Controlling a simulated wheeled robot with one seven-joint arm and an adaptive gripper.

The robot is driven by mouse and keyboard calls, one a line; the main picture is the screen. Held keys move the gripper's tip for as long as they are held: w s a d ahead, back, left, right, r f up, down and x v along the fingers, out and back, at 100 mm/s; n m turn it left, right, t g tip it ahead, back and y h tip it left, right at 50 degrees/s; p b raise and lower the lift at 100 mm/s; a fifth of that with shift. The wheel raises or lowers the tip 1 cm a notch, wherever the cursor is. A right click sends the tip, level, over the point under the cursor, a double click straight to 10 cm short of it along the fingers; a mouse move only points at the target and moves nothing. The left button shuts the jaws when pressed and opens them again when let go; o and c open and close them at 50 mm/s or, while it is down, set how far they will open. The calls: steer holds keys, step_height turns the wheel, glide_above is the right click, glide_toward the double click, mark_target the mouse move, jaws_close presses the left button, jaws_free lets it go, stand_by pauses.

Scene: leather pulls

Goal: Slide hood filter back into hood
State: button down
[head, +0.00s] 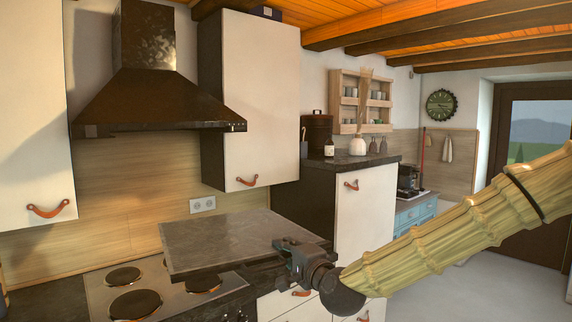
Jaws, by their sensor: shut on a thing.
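The hood filter (240,241) is a flat grey rectangular panel. It is held roughly level above the right part of the stove and the counter edge. My gripper (290,247) is shut on the filter's right edge. The range hood (160,100) is dark brown metal and hangs on the wall above and to the left of the filter. There is a wide gap between the two. The hood's underside is hidden from this angle.
The stove (135,295) with several round burners lies below and left of the filter. White cupboards flank the hood, the right one (258,100) with a leather pull. A tall cabinet (362,205) stands behind my gripper. The space between filter and hood looks clear.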

steer(key=s+r+n+g+y+p, duration=0.1)
steer(key=s+r+n+y+p, duration=0.2)
steer(key=r, duration=2.2)
steer(key=a+r+p+x, duration=0.1)
steer(key=r+x, duration=0.1)
steer(key=x, duration=1)
steer(key=shift+a+m+p, duration=0.15)
steer(key=shift+m+p, duration=0.15)
steer(key=shift+p, duration=0.05)
steer(key=shift+r, duration=0.1)
steer(key=shift+s+b, duration=0.2)
steer(key=shift+b, duration=0.15)
steer(key=shift+w+a, duration=0.1)
steer(key=shift+w, duration=0.05)
stand_by(0.4)
